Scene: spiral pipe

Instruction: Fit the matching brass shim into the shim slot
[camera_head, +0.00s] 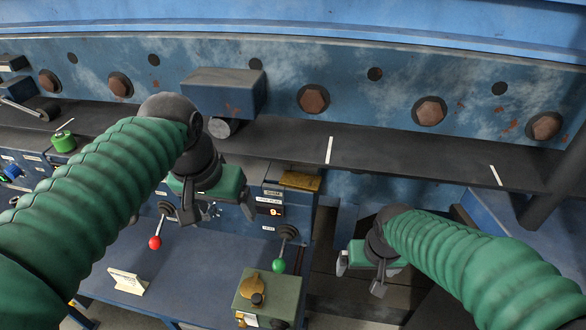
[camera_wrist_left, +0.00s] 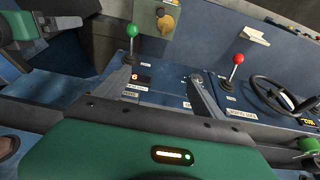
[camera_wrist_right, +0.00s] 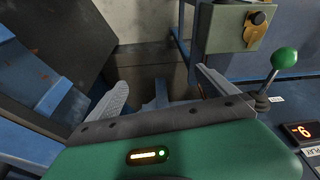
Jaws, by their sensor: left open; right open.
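A flat brass-coloured piece (camera_head: 300,181) lies on top of the control panel, beside the digital display; I cannot tell whether it is a shim. I cannot make out a shim slot in any view. My left gripper (camera_head: 203,212) is open and empty above the panel, between the red-knobbed lever and the display. Its spread fingers show in the left wrist view (camera_wrist_left: 162,88). My right gripper (camera_head: 360,274) is open and empty, low over the gap right of the panel. Its spread fingers show in the right wrist view (camera_wrist_right: 160,90).
A red-knobbed lever (camera_head: 155,242) and a green-knobbed lever (camera_head: 279,265) stand up from the panel. A green box (camera_head: 268,298) with a brass cover is at the front. A dark ledge (camera_head: 400,158) runs below the bolted blue beam. A small sign (camera_head: 127,281) stands front left.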

